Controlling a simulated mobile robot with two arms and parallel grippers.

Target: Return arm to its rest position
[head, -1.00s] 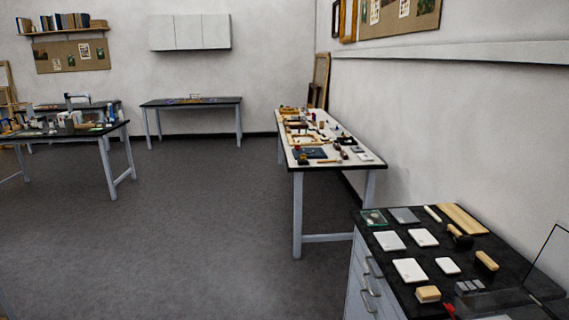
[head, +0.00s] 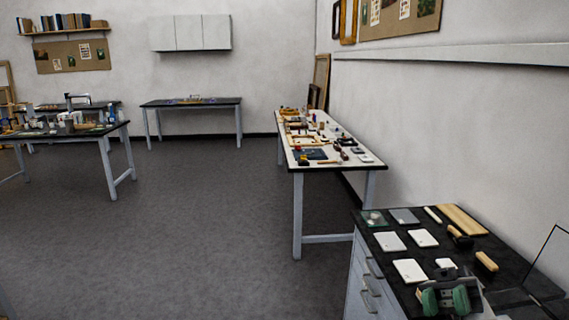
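My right gripper (head: 446,300) shows at the bottom right, over the front of the black-topped drawer cabinet (head: 385,262). Its two green-padded fingers stand apart, and I see nothing held between them. It hides the small wooden block and the grey pieces at the cabinet's front, and it partly covers a small white tile (head: 445,263). My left gripper is not in view.
White tiles (head: 410,270), a wooden-handled tool (head: 487,261), a brush (head: 460,238) and a wooden board (head: 462,219) lie on the cabinet top. A cluttered white-topped bench (head: 345,178) stands along the right wall.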

